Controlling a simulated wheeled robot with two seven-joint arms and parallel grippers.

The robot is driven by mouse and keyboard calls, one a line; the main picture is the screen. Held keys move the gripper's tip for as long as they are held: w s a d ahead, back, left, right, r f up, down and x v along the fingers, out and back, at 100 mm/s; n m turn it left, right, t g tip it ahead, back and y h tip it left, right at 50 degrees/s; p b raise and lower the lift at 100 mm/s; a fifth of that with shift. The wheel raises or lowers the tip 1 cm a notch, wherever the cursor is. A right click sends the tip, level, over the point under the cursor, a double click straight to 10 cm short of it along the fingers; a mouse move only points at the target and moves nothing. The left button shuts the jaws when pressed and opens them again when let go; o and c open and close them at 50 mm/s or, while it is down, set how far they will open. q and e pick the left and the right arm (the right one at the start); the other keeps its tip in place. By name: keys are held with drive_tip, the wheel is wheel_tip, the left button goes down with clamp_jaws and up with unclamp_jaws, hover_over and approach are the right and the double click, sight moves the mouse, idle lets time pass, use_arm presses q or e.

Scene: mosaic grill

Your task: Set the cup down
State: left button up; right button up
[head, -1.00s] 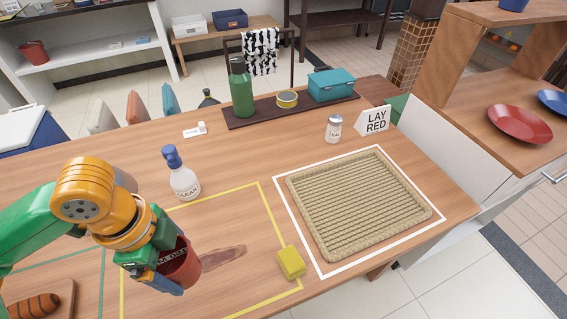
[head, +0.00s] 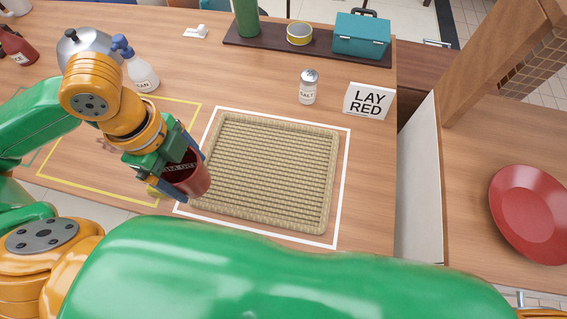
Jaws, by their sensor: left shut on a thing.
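A dark red cup (head: 193,180) with lettering on its side is in my left gripper (head: 184,169). The gripper is shut on it, with blue fingers on either side. The cup appears tilted and overlaps the left edge of the woven tan tray (head: 332,180) in the head view. How high it is above the tray or table I cannot tell. The tray lies empty inside a white outline (head: 343,190). A sign reading "LAY RED" (head: 368,102) stands at its upper right. My right gripper is not in view.
A salt shaker (head: 308,88) stands behind the tray. A spray bottle (head: 143,73) is behind my left wrist. A yellow outline (head: 75,180) lies left of the tray. A teal box (head: 361,36) is on the dark shelf board. A red plate (head: 530,212) is at right.

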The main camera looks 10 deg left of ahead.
use_arm(q)
drive_tip(key=shift+w+d+f+p, duration=0.1)
drive_tip(key=shift+w+d+p, duration=0.2)
drive_tip(key=shift+d+p, duration=0.25)
drive_tip(key=w+d+f, duration=0.2)
drive_tip(key=d+f, duration=0.1)
drive_tip(key=w+d+f, duration=0.2)
drive_tip(key=d+f, duration=0.1)
drive_tip(key=w+d+f+b, duration=0.1)
drive_tip(key=w+d+f, duration=0.1)
drive_tip(key=d+f, duration=0.2)
drive_tip(key=shift+w+f, duration=0.1)
drive_tip(key=shift+w, duration=0.15)
drive_tip(key=f, duration=0.2)
drive_tip(key=shift+a+f, duration=0.2)
drive_tip(key=shift+f, duration=0.1)
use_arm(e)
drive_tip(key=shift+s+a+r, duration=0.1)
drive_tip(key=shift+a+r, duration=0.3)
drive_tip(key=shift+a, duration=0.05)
use_arm(q)
drive_tip(key=shift+f, duration=0.2)
drive_tip(key=o, duration=1.2)
drive_tip(key=shift+o, duration=0.2)
wheel_tip(320, 180, up, 12)
drive_tip(key=a+p, duration=0.1)
drive_tip(key=shift+a+r, duration=0.15)
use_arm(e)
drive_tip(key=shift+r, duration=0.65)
